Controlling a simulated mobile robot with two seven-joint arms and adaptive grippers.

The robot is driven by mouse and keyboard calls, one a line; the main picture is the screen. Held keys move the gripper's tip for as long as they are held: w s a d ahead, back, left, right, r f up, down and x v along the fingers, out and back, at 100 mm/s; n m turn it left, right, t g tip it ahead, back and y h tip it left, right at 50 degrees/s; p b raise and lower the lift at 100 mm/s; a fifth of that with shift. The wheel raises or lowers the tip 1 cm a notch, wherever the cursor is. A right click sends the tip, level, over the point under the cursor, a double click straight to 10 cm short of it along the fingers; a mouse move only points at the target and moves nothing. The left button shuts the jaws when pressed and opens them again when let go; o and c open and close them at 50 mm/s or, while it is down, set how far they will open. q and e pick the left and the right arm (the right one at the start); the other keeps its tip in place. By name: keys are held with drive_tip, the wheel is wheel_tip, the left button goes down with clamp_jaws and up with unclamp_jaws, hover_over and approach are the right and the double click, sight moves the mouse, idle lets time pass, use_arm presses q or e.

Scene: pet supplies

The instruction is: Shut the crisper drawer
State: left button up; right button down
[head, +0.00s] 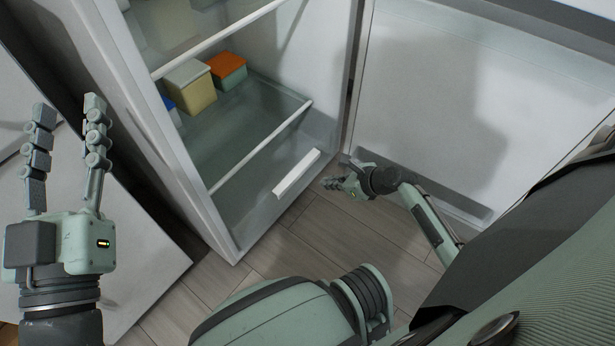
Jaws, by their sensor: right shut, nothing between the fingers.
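The crisper drawer (250,205) is at the bottom of the open fridge, below a shelf with a white front rim (262,146). Its front is pale and see-through, with a white bar handle (297,173). The drawer front looks close to the fridge opening; I cannot tell whether any gap is left. My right gripper (327,183) is shut and empty, just right of the handle and apart from it in the picture. My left gripper (68,108) is open and empty at the far left, fingers pointing up, away from the drawer.
The fridge door (430,100) stands open on the right, beside my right arm. A cream box (190,87) and an orange-topped green box (228,70) stand on the fridge shelf. A grey panel (130,250) is at the left. Wooden floor (300,225) shows before the fridge.

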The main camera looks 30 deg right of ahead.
use_arm(q)
wheel_tip(320, 180, up, 6)
drive_tip(key=s+a+t+b, duration=0.2)
drive_tip(key=s+t, duration=0.1)
drive_tip(key=t, duration=0.2)
drive_tip(key=shift+h, duration=0.4)
use_arm(e)
drive_tip(key=shift+w+a+f, duration=0.45)
drive_tip(key=shift+w+f, duration=0.1)
drive_tip(key=shift+w, duration=0.6)
drive_tip(key=shift+w+a+f, duration=0.5)
drive_tip(key=shift+w+f, duration=0.05)
drive_tip(key=shift+w, duration=0.6)
drive_tip(key=shift+w+a+f, duration=0.45)
drive_tip(key=shift+w+f, duration=0.1)
drive_tip(key=shift+w, duration=0.6)
use_arm(q)
drive_tip(key=shift+w+f, duration=0.1)
drive_tip(key=shift+w, duration=0.05)
